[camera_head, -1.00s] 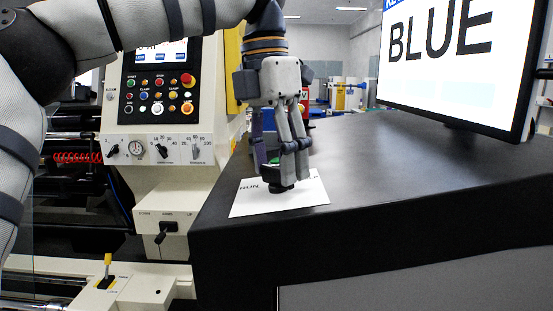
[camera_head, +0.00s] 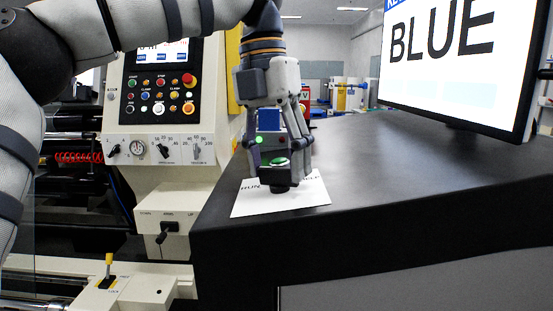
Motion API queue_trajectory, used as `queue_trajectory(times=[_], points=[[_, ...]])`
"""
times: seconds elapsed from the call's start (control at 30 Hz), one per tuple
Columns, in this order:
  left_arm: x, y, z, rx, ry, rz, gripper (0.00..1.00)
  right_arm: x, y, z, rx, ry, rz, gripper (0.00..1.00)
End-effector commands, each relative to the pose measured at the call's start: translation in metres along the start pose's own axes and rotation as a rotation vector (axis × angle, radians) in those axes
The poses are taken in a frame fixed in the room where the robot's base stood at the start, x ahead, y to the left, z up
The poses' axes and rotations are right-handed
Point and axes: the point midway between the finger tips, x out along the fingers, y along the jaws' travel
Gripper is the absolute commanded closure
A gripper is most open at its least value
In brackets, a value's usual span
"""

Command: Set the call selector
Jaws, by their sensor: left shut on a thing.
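The call selector (camera_head: 281,184) is a small black unit with a dark front knob, standing on a white card (camera_head: 307,196) on the dark counter. The card bears printed words, partly covered; the right one looks like HELP. A green spot shows on the unit's top and another green light to its upper left. My left gripper (camera_head: 278,158) points down over the selector from behind, its fingers shut on it. The exact finger contact is hard to make out. My right gripper is not in view.
A monitor (camera_head: 450,62) reading BLUE stands on the counter (camera_head: 400,165) at the right. A machine panel (camera_head: 160,95) with buttons and dials stands at the left. The counter right of the card is clear.

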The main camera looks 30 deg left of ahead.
Motion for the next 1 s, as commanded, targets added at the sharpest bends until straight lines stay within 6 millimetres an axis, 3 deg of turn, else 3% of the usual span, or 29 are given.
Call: queue_trajectory(times=[0.17,0.2,0.27,0.6,0.87,1.0], points=[[0.001,0.000,0.000,-0.002,0.002,0.000,0.75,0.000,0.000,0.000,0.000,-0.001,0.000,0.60],[0.001,0.000,0.000,-0.002,0.002,0.000,0.40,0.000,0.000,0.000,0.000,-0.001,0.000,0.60],[0.001,0.000,0.000,-0.002,0.002,0.000,0.27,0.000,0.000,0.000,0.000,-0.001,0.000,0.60],[-0.003,0.000,0.000,-0.001,0.000,0.001,0.27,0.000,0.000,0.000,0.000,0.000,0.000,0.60],[-0.054,-0.001,0.001,-0.003,-0.003,0.000,0.27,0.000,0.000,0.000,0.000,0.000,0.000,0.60],[-0.070,0.000,0.001,-0.003,0.000,0.002,0.27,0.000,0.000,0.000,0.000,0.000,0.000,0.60]])
